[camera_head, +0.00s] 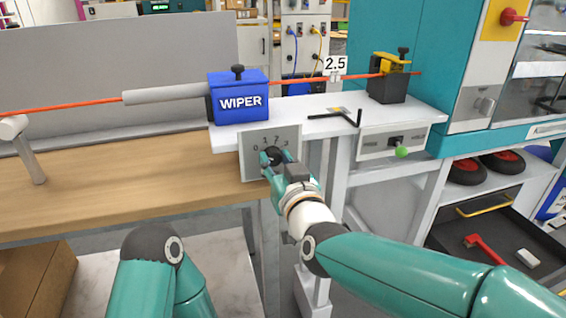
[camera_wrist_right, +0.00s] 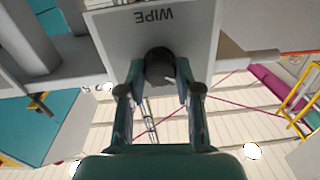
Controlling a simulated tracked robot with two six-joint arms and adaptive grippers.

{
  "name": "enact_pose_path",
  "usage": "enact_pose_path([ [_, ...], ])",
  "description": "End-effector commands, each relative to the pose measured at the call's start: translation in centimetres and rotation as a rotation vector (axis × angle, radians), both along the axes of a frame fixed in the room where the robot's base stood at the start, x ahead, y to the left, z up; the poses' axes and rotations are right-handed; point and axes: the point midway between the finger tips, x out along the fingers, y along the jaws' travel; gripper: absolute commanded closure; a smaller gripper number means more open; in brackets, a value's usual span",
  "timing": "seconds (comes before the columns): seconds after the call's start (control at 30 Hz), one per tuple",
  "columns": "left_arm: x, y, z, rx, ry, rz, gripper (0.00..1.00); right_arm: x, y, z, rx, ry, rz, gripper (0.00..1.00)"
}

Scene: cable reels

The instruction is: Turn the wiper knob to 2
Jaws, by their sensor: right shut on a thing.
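The wiper knob (camera_head: 272,156) is a round black knob on a pale dial plate (camera_head: 253,168) below the blue WIPER box (camera_head: 238,104). The plate carries small digits around the knob; 0, 1 and 3 can be made out, and the one near 2 is hard to read. My right gripper (camera_head: 271,161) is at the knob. In the right wrist view my right gripper (camera_wrist_right: 159,80) has its two fingers on either side of the black knob (camera_wrist_right: 159,65), shut on it. A small light pointer mark shows on the knob there. My left gripper is out of view.
An orange cable (camera_head: 320,79) runs through the WIPER box to a black block (camera_head: 388,88) on the right. A 2.5 tag (camera_head: 335,65) stands by it. A black hex key (camera_head: 340,115) lies on the white shelf.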

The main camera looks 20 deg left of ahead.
Motion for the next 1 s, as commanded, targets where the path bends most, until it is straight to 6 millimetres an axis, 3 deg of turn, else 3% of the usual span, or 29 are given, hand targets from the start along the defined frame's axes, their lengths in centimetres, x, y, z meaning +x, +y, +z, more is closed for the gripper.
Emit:
enact_pose_path([
  [0.03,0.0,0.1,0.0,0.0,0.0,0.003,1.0,0.1,-1.4,0.0,0.0,-0.001,-0.005,1.0],
  [0.47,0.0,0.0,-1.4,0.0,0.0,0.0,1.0,0.4,-0.5,0.0,0.09,0.052,-0.013,1.0],
  [1.0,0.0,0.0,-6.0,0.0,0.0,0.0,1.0,0.4,-0.5,-0.2,0.472,0.305,-0.01,1.0],
])
